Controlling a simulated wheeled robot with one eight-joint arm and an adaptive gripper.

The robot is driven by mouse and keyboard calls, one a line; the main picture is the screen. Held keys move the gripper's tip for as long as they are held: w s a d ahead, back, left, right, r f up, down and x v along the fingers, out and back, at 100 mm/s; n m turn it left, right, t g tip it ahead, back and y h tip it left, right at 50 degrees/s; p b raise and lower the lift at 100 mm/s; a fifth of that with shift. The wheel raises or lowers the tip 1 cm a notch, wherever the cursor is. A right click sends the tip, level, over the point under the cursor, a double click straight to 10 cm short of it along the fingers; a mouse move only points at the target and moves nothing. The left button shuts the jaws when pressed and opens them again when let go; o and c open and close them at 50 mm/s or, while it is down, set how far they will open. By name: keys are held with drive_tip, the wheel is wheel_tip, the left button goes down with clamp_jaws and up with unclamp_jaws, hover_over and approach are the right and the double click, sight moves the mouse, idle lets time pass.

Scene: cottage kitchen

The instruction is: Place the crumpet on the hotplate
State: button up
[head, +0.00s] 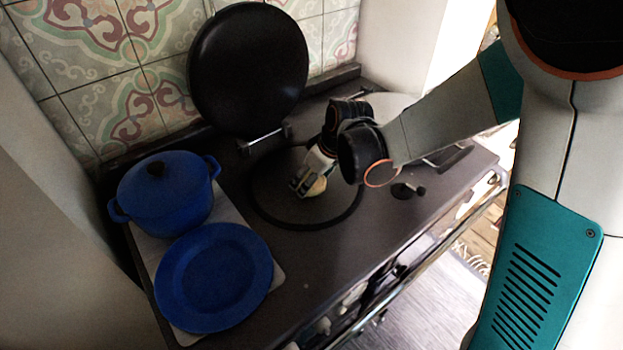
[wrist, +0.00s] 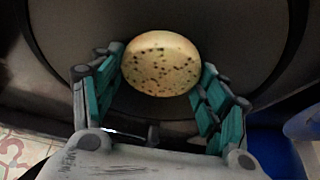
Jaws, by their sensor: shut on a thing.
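The crumpet (wrist: 160,63) is round, pale yellow and dotted with dark holes. In the wrist view it lies between the two teal-padded fingers of my gripper (wrist: 161,70), which is shut on it. In the head view my gripper (head: 309,183) is over the hotplate (head: 275,192), a dark round plate with a black rim. The crumpet shows there only as a small pale patch (head: 318,186), partly hidden by the fingers. The hotplate also fills the background of the wrist view (wrist: 225,35). I cannot tell whether the crumpet touches it.
A round black lid (head: 248,68) stands raised behind the hotplate. A blue lidded pot (head: 167,195) and a blue plate (head: 213,277) stand to the left on a pale board. A rail (head: 415,250) runs along the stove's front edge. The hotplate around my gripper is clear.

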drive_tip(key=shift+r, duration=0.1)
drive_tip(key=o, duration=0.8)
drive_tip(key=p+v, duration=0.4)
drive_tip(key=v, duration=0.8)
drive_tip(key=s+d+r+m+t+h, duration=0.1)
drive_tip(key=s+d+r+m+t, duration=0.1)
drive_tip(key=s+d+r+m, duration=0.2)
drive_tip(key=s+d+r+m+t+h, duration=0.2)
drive_tip(key=s+d+r+m, duration=0.2)
drive_tip(key=s+d, duration=0.4)
drive_tip(key=s+m, duration=0.1)
drive_tip(key=s, duration=0.4)
drive_tip(key=shift+s+d+r, duration=0.3)
drive_tip(key=shift+d+r, duration=0.05)
drive_tip(key=shift+d, duration=0.05)
